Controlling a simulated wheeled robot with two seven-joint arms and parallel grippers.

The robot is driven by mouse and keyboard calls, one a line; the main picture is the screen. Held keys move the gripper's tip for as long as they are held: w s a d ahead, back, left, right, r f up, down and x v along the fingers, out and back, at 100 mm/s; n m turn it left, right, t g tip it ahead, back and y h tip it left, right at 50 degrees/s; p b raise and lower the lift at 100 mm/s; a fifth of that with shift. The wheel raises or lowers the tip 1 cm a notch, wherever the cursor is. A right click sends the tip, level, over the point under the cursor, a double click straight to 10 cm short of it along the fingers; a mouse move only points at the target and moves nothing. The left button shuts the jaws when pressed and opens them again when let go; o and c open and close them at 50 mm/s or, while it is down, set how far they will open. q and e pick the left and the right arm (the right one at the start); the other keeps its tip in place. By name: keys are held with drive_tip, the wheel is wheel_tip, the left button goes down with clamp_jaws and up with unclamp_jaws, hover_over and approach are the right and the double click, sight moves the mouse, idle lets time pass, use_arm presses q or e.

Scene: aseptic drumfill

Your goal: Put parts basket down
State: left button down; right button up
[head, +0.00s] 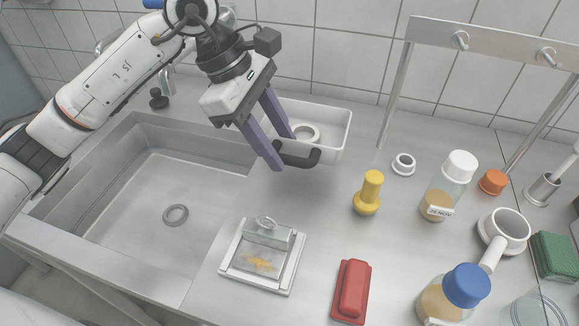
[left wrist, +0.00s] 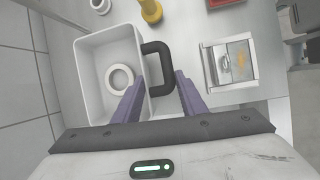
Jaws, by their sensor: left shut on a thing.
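The parts basket (head: 334,143) is a white open bin with a dark handle (head: 311,158) on its side. It is at the back of the counter, right of the sink, and looks level. A white ring (head: 306,132) lies inside it. My left gripper (head: 284,152) comes down from above and is shut on the handle. The left wrist view shows the basket (left wrist: 88,62) left of the fingers and the handle (left wrist: 157,48) between them. I cannot tell whether the basket's base touches the counter. My right gripper is not in view.
The sink (head: 150,185) lies left. A clear-lidded box (head: 262,258), a yellow part (head: 369,193) and a red block (head: 352,290) stand nearer. Bottles, including a white-capped one (head: 449,185), stand right. A metal rack (head: 395,85) rises behind. Bare counter lies just in front of the basket.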

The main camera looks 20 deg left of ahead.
use_arm(q)
drive_tip(key=shift+f, duration=3.5)
drive_tip(key=shift+f, duration=0.25)
drive_tip(key=c, duration=1.1)
unclamp_jaws()
drive_tip(key=shift+r, duration=0.1)
drive_tip(key=shift+r, duration=0.2)
drive_tip(key=v, duration=1.2)
drive_tip(key=shift+f, duration=0.1)
